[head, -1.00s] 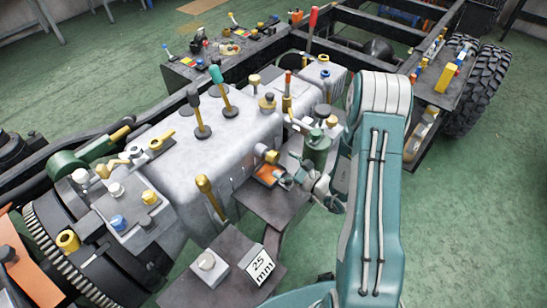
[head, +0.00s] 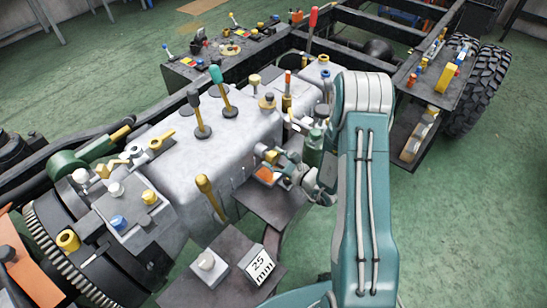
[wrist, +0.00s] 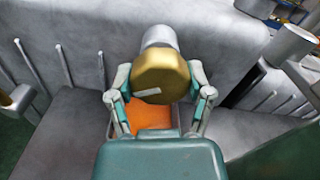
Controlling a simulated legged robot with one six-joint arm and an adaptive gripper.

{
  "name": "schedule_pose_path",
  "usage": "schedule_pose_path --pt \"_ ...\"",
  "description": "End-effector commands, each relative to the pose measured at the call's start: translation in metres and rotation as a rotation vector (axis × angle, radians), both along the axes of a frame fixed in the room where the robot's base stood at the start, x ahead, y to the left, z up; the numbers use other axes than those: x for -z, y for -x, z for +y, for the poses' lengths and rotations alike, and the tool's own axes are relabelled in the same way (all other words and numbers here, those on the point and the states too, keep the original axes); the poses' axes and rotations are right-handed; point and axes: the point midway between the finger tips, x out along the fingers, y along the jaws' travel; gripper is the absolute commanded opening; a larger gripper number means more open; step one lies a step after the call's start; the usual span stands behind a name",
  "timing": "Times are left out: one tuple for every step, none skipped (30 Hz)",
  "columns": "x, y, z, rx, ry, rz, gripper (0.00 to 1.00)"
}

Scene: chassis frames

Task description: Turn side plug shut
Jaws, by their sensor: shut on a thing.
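The side plug (wrist: 162,76) has a gold, many-sided head with a pale mark on its face. It sits on a silver stub (wrist: 158,36) on the side of the grey housing (wrist: 205,25). My gripper (wrist: 160,86) has one finger on each side of the gold head and is shut on it. In the head view the plug (head: 271,156) shows small on the housing's near side, with my gripper (head: 277,165) at it. Part of the plug is hidden there by my gripper.
An orange patch (wrist: 153,117) lies below the plug, above a dark shelf (head: 275,205). A green cylinder (head: 313,150) stands close to my wrist. Levers and knobs rise from the housing top. A block marked 25 mm (head: 257,265) stands on the front plate.

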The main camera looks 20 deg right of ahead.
Motion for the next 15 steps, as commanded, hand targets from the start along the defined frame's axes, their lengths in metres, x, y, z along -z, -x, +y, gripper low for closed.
schedule_pose_path --pt "-0.0003 -0.001 0.0 0.0 -0.002 0.0 0.18" --pt "-0.0003 -0.001 0.0 0.0 -0.005 0.002 0.18" --pt "-0.0003 -0.0011 0.0001 0.0 -0.009 0.006 0.18" --pt "-0.0003 -0.0011 0.0 0.0 -0.014 0.009 0.18" --pt "-0.0003 -0.0011 0.0 0.0 -0.022 0.015 0.18" --pt "-0.0003 -0.0012 -0.0001 0.0 -0.033 0.023 0.18" --pt "-0.0003 -0.0012 0.0 0.0 -0.043 0.03 0.18" --pt "-0.0003 -0.0013 -0.0001 0.0 -0.054 0.038 0.18" --pt "-0.0003 -0.0013 -0.0001 0.0 -0.071 0.05 0.18" --pt "-0.0004 -0.0014 -0.0002 0.0 -0.086 0.061 0.18" --pt "-0.0004 -0.0014 -0.0002 0.001 -0.1 0.071 0.18" --pt "-0.0004 -0.0015 -0.0002 0.001 -0.122 0.087 0.18" --pt "-0.0004 -0.0016 -0.0003 0.001 -0.14 0.1 0.18" --pt "-0.0004 -0.0016 -0.0003 0.001 -0.158 0.113 0.18" --pt "-0.0004 -0.0016 -0.0003 0.001 -0.181 0.13 0.18"
